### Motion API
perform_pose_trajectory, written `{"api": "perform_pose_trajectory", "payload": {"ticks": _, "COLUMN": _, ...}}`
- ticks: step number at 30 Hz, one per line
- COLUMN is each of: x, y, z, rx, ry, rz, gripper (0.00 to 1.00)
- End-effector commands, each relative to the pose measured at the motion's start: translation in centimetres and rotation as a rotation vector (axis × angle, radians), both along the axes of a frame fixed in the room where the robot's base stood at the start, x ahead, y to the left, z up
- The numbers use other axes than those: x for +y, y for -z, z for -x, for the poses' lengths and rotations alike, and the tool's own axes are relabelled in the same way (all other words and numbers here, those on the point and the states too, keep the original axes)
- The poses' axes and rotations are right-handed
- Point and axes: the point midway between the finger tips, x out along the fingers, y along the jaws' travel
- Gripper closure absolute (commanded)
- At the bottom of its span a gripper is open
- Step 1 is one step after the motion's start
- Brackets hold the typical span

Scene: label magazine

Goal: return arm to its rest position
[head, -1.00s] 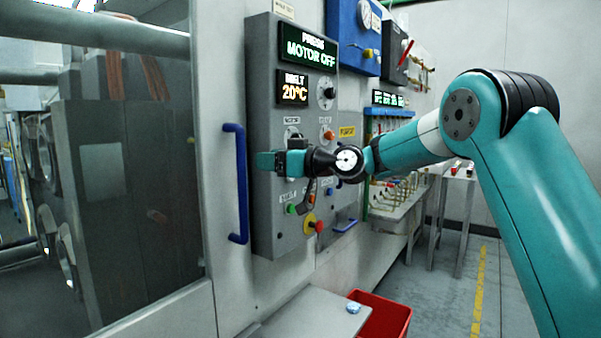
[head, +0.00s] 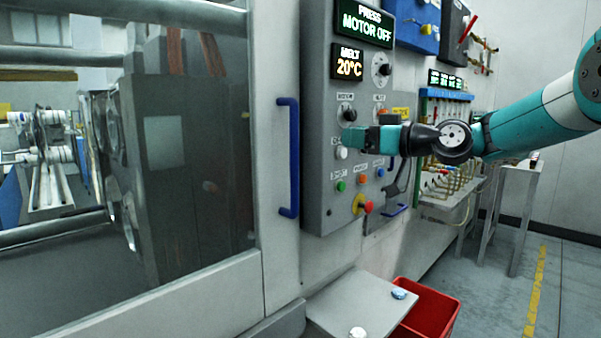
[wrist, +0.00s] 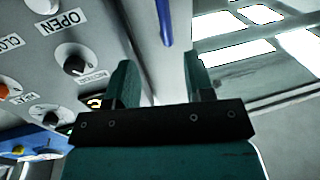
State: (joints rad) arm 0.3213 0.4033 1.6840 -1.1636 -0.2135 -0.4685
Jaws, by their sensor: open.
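My gripper (head: 358,138) is teal and reaches in from the right at the end of my arm, in front of the grey control panel (head: 317,160) in the head view. In the wrist view my gripper (wrist: 162,85) shows two teal fingers spread apart with nothing between them. It appears apart from the panel, though the exact gap is hard to judge. It hides part of the panel's middle row of controls. The screens read "PRESS MOTOR OFF" and "MELT 20°C".
A blue door handle (head: 288,157) stands left of the panel. Below are a pale shelf (head: 345,300) with small round items and a red bin (head: 432,305). A rack with hoses (head: 447,150) and a metal table (head: 515,185) stand right. The floor at right is clear.

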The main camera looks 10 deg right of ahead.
Motion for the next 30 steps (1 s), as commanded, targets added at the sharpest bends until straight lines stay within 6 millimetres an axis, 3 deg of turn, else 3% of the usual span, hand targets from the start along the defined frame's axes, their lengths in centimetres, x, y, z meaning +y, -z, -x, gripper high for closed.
{"api": "perform_pose_trajectory", "payload": {"ticks": 2, "x": 1.5, "y": 0.0, "z": 0.9, "rx": 0.039, "ry": -0.019, "rz": 0.021, "gripper": 0.52}}
{"api": "perform_pose_trajectory", "payload": {"ticks": 5, "x": 5.0, "y": 0.9, "z": 3.9, "rx": 0.169, "ry": -0.064, "rz": 0.084, "gripper": 0.52}}
{"api": "perform_pose_trajectory", "payload": {"ticks": 8, "x": 9.1, "y": 3.0, "z": 9.6, "rx": 0.374, "ry": -0.117, "rz": 0.189, "gripper": 0.52}}
{"api": "perform_pose_trajectory", "payload": {"ticks": 10, "x": 11.1, "y": 4.9, "z": 14.6, "rx": 0.535, "ry": -0.141, "rz": 0.278, "gripper": 0.52}}
{"api": "perform_pose_trajectory", "payload": {"ticks": 12, "x": 12.0, "y": 6.8, "z": 19.8, "rx": 0.687, "ry": -0.151, "rz": 0.368, "gripper": 0.52}}
{"api": "perform_pose_trajectory", "payload": {"ticks": 15, "x": 11.8, "y": 9.3, "z": 26.6, "rx": 0.874, "ry": -0.143, "rz": 0.489, "gripper": 0.52}}
{"api": "perform_pose_trajectory", "payload": {"ticks": 19, "x": 10.3, "y": 11.6, "z": 33.1, "rx": 1.047, "ry": -0.116, "rz": 0.610, "gripper": 0.52}}
{"api": "perform_pose_trajectory", "payload": {"ticks": 21, "x": 9.5, "y": 12.5, "z": 35.4, "rx": 1.106, "ry": -0.099, "rz": 0.654, "gripper": 0.52}}
{"api": "perform_pose_trajectory", "payload": {"ticks": 24, "x": 8.7, "y": 13.1, "z": 37.0, "rx": 1.152, "ry": -0.084, "rz": 0.688, "gripper": 0.52}}
{"api": "perform_pose_trajectory", "payload": {"ticks": 30, "x": 8.6, "y": 13.2, "z": 37.3, "rx": 1.159, "ry": -0.081, "rz": 0.694, "gripper": 0.52}}
